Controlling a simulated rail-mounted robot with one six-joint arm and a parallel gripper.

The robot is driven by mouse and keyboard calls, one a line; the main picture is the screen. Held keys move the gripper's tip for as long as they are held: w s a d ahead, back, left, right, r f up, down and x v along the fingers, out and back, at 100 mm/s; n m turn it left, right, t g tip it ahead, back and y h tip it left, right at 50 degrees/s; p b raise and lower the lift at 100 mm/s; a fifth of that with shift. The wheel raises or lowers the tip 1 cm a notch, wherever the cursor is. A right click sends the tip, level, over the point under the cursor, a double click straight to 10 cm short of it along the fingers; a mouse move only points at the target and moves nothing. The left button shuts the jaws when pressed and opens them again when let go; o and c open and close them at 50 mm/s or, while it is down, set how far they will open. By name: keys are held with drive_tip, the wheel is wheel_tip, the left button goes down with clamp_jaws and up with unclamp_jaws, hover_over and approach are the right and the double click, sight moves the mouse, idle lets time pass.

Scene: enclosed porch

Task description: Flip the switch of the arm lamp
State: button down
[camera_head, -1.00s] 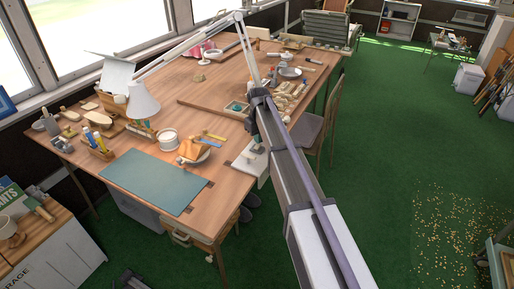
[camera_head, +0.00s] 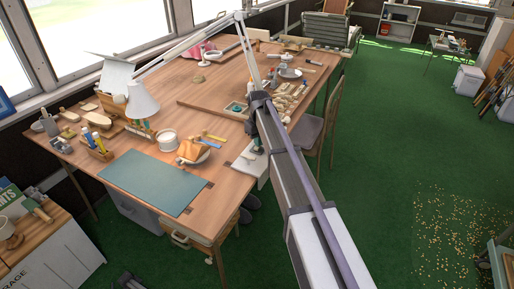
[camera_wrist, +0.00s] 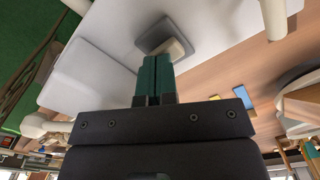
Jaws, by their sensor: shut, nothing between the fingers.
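The arm lamp has a white shade (camera_head: 142,100) over the left part of the wooden table and a thin white jointed arm (camera_head: 190,42). Its pale base (camera_head: 245,165) is at the table's right edge, partly hidden by my arm. In the wrist view the pale base (camera_wrist: 95,75) carries a switch (camera_wrist: 170,36), a dark square frame with a cream rocker. My gripper (camera_wrist: 156,58) is shut and empty, its green fingertips right at the rocker's near end. I cannot tell whether they touch it.
The table (camera_head: 150,158) holds a green mat (camera_head: 153,182), a bowl with orange pieces (camera_head: 195,153) and a white round container (camera_head: 168,140) near the base. A chair (camera_head: 320,125) stands right of the table. Green floor is open farther right.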

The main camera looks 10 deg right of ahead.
wheel_tip(320, 180, up, 7)
drive_tip(key=p, duration=0.6)
drive_tip(key=shift+p, duration=0.3)
drive_tip(key=shift+f, duration=0.1)
drive_tip(key=shift+s+m, duration=0.3)
drive_tip(key=shift+m, duration=0.1)
drive_tip(key=s+r+m+p, duration=0.1)
drive_tip(key=s+r+p, duration=0.1)
drive_tip(key=s, duration=1.4)
drive_tip(key=s+r+m+p, duration=0.2)
drive_tip(key=s, duration=1.5)
drive_tip(key=shift+s+m, duration=0.2)
drive_tip(key=shift+m, duration=0.1)
